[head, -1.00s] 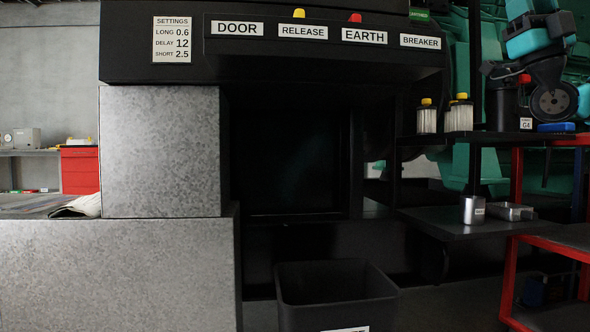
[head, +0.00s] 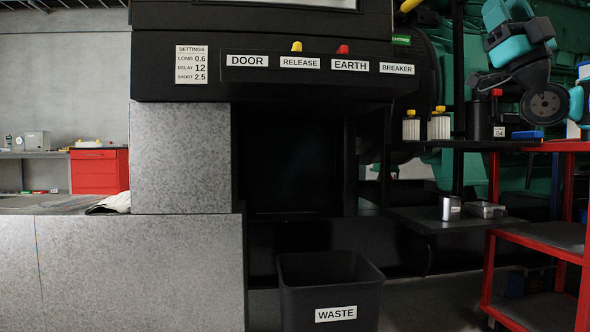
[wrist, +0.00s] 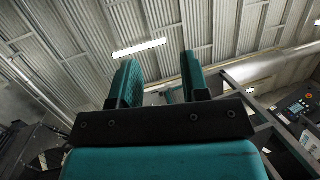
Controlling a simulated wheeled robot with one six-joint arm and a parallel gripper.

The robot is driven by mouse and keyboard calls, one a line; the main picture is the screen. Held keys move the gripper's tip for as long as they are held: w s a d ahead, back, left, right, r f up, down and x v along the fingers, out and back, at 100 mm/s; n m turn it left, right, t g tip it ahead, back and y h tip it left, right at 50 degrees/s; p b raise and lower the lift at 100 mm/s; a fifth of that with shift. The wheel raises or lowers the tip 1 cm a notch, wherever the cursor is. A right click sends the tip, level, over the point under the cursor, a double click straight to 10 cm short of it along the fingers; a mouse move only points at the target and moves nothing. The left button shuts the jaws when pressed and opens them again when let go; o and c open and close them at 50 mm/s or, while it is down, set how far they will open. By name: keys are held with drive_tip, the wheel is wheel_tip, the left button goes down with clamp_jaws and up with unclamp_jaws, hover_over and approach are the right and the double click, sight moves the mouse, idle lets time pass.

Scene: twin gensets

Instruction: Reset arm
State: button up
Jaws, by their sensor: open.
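My arm shows at the upper right of the head view, in teal and black; its gripper is not clearly visible there. In the wrist view my gripper (wrist: 160,84) points up toward the corrugated ceiling. Its two teal fingers stand apart with nothing between them. It is open and empty.
A black cabinet with labels DOOR, RELEASE, EARTH and BREAKER (head: 397,69) fills the middle. A black WASTE bin (head: 330,285) stands below it. Filter-like jars (head: 439,127) stand on a shelf at right, above a metal cup (head: 449,207). A red cart (head: 540,235) stands at far right.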

drive_tip(key=w+a+f+m+g+h+p, duration=0.1)
drive_tip(key=w+a+f+m+h+p, duration=0.2)
drive_tip(key=a+m+h+p, duration=0.5)
drive_tip(key=w+a+f+m+g+h+p, duration=0.1)
drive_tip(key=w+a+f+m+h+p, duration=0.3)
drive_tip(key=a, duration=0.8)
drive_tip(key=s+a+f+g+h+p, duration=0.3)
drive_tip(key=s+a+f+g+p, duration=0.1)
drive_tip(key=s+a+f+g, duration=0.35)
drive_tip(key=s+d+f+g+h+p, duration=0.1)
drive_tip(key=s+f+g+h+p, duration=0.15)
drive_tip(key=s+f, duration=0.45)
drive_tip(key=s+d+f+m+g+h+p, duration=0.1)
drive_tip(key=s+f+g+h+p, duration=0.2)
drive_tip(key=s, duration=0.7)
drive_tip(key=s+d+f+g+h+p, duration=0.15)
drive_tip(key=s+f+g, duration=0.3)
drive_tip(key=s, duration=0.45)
wheel_tip(320, 180, up, 38)
drive_tip(key=p, duration=3.7)
drive_tip(key=shift+w+a, duration=0.15)
drive_tip(key=shift+w, duration=0.2)
